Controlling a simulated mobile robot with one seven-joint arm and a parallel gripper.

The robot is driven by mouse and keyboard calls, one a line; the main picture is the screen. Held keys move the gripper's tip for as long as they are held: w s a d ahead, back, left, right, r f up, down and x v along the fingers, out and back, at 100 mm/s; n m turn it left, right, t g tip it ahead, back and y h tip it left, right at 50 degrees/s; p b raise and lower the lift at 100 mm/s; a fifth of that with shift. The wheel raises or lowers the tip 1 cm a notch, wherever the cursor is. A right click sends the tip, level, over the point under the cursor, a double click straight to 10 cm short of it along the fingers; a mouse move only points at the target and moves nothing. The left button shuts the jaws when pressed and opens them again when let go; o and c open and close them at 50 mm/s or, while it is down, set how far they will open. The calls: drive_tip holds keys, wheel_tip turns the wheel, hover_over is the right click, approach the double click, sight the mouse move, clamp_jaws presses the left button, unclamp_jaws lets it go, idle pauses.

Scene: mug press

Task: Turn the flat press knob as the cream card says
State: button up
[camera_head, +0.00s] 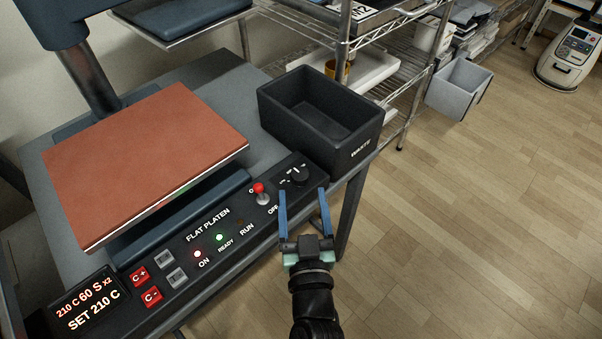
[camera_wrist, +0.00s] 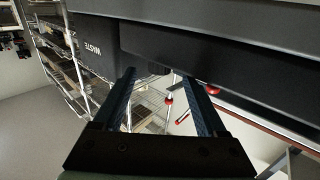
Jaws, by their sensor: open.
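The black press knob (camera_head: 299,175) sits at the right end of the flat platen's control panel, with small white marks around it. The marks are too small to read. My gripper (camera_head: 303,191) is open and empty, its two blue fingers pointing at the knob's end of the panel, one to each side of the knob in the picture. I cannot tell the gap in depth. In the wrist view my gripper (camera_wrist: 160,76) faces the dark panel edge; a small dark shape between the fingertips may be the knob. I cannot make out a cream card in either view.
A red-tipped lever (camera_head: 260,191) stands left of the knob. A black WASTE bin (camera_head: 345,155) stands close behind. The display (camera_head: 88,303) reads 210 C 60 S x2, SET 210 C. A brown platen (camera_head: 140,155) lies left. Floor (camera_head: 480,230) at right is clear.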

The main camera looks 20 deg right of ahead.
sight(301, 184)
drive_tip(key=shift+p+x, duration=0.35)
drive_tip(key=shift+x, duration=2.65)
clamp_jaws()
